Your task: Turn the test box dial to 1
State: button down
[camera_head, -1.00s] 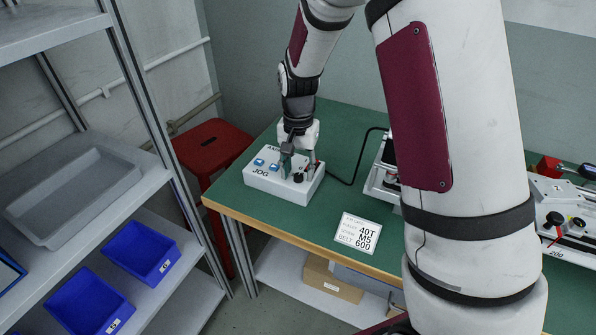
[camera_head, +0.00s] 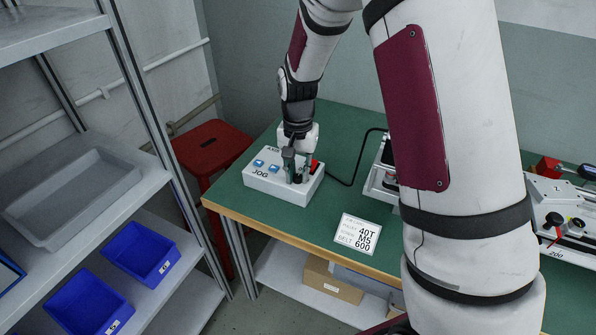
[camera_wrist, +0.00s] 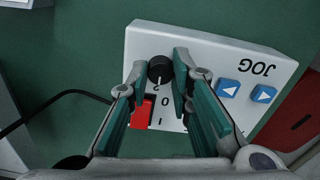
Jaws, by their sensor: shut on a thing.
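The white test box (camera_head: 261,184), marked JOG, sits on the left end of the green table. It also shows in the wrist view (camera_wrist: 205,50). My gripper (camera_wrist: 159,67) is shut on the dial, one fingertip at each side. In the head view my gripper (camera_head: 298,178) comes down from above and partly hides the dial.
A red switch (camera_wrist: 142,113) and two blue arrow buttons (camera_wrist: 228,88) are on the box. A black cable (camera_head: 358,165) runs from the box to a grey-white fixture (camera_head: 381,185). A white card (camera_head: 357,234) lies at the front. A red stool (camera_head: 212,144) and shelving stand left.

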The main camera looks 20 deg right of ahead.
aim_at(297, 176)
jog(key=n+p, duration=0.1)
jog(key=n, duration=0.5)
jog(key=n+p, duration=0.1)
jog(key=n, duration=0.4)
dwell(0.3)
jog(key=shift+n, duration=0.4)
jog(key=c, duration=1.4)
grip_release()
jog(key=shift+r, duration=6.05)
